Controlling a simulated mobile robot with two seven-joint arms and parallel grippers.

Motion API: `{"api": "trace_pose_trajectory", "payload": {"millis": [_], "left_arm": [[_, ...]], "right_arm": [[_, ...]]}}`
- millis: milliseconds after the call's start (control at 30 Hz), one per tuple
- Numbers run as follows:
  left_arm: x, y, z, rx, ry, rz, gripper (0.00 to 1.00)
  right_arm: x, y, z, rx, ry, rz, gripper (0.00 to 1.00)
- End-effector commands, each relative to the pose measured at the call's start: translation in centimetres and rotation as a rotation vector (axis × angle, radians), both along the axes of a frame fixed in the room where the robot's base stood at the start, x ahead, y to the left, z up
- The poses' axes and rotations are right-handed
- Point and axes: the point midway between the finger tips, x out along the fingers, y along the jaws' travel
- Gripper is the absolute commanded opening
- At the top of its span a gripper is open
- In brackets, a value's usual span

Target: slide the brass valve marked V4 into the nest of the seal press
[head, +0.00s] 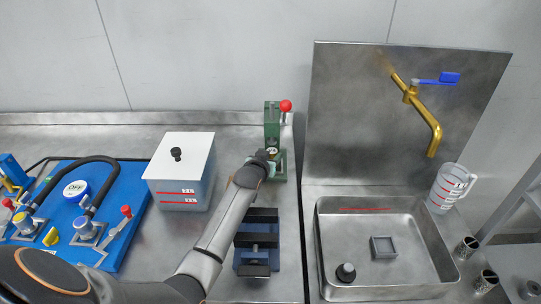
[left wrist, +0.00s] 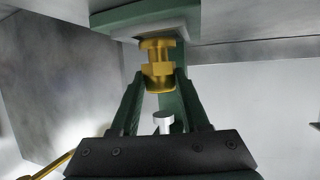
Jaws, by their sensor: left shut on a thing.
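The brass valve (left wrist: 158,66) is between the fingers of my left gripper (left wrist: 160,88), which is shut on it. In the left wrist view its flanged end points up, close to the pale grey block on the green seal press (left wrist: 125,14); I cannot tell whether it touches. In the head view the press (head: 271,125) stands at the back of the counter with a red-ball lever. My left gripper (head: 264,158) is at its front and hides most of the valve. No V4 mark is readable. My right gripper is out of view.
A blue and black vise (head: 257,242) stands below my left arm. A white-lidded clear tank (head: 183,170) and a blue pump board (head: 105,225) are to the left. A steel sink (head: 440,270) with a brass tap (head: 433,132) and a measuring jug (head: 449,188) is to the right.

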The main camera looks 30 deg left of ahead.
Motion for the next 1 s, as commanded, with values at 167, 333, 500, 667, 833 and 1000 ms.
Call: {"api": "trace_pose_trajectory", "payload": {"millis": [167, 333, 500, 667, 833, 1000], "left_arm": [[0.04, 0.01, 0.06, 0.001, -0.003, 0.0, 0.0], [0.04, 0.01, 0.06, 0.001, -0.003, 0.0, 0.0], [0.04, 0.01, 0.02, 0.001, -0.003, 0.0, 0.0], [0.03, 0.01, -0.21, 0.001, -0.003, 0.0, 0.0], [0.02, 0.02, -0.5, 0.001, -0.002, 0.0, 0.0], [0.03, 0.02, -0.5, 0.001, -0.002, 0.0, 0.0]], "right_arm": [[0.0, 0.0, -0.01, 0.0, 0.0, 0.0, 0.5], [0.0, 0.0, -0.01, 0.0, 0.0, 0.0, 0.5], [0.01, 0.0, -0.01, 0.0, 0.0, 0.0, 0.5], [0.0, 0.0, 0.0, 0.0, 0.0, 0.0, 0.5], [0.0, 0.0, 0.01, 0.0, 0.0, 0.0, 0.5], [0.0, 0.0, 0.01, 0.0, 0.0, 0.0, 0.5]]}}
